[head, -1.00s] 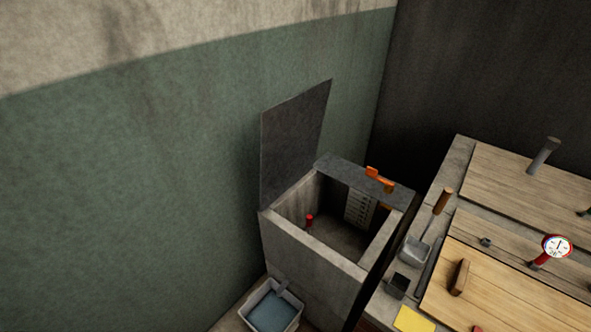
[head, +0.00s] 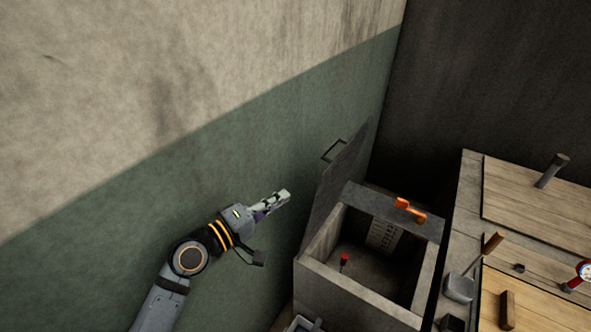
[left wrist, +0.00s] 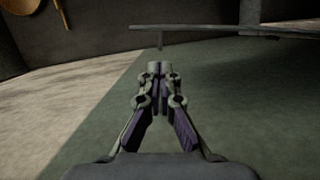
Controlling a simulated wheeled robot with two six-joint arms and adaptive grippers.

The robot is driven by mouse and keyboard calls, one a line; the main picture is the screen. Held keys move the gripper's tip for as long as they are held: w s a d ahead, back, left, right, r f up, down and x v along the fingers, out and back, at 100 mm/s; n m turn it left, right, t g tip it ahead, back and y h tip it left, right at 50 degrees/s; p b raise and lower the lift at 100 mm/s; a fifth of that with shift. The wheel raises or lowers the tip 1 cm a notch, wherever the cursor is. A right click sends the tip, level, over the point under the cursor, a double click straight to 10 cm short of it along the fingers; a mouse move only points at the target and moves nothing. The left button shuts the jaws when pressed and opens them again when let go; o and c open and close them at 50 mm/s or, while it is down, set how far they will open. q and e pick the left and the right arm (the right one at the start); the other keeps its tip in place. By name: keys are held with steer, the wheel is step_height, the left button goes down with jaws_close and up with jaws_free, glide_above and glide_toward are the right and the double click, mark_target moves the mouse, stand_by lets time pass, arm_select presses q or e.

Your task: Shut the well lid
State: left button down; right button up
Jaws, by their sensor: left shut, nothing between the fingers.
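The grey well lid (head: 339,182) stands up from the left edge of the open grey well box (head: 355,298), leaning slightly right. A dark loop handle (head: 334,150) sticks out from the lid's left side near its top. My left gripper (head: 285,195) is shut and empty, left of the lid and apart from it in the head view. In the left wrist view the closed fingertips (left wrist: 160,68) point toward a thin dark bar, probably the handle (left wrist: 190,32). The gap between them is hard to judge. My right gripper is not in view.
The green and beige wall (head: 130,165) is close beside my left arm. An orange latch-like part (head: 408,209) sits on the well's back rim. A red-topped item (head: 344,260) is inside the box. A bench with wooden boards (head: 530,190) and tools stands at right.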

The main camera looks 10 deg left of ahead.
arm_select(q)
steer(key=p+x, duration=0.3)
steer(key=x, duration=0.7)
steer(key=shift+d, duration=0.3)
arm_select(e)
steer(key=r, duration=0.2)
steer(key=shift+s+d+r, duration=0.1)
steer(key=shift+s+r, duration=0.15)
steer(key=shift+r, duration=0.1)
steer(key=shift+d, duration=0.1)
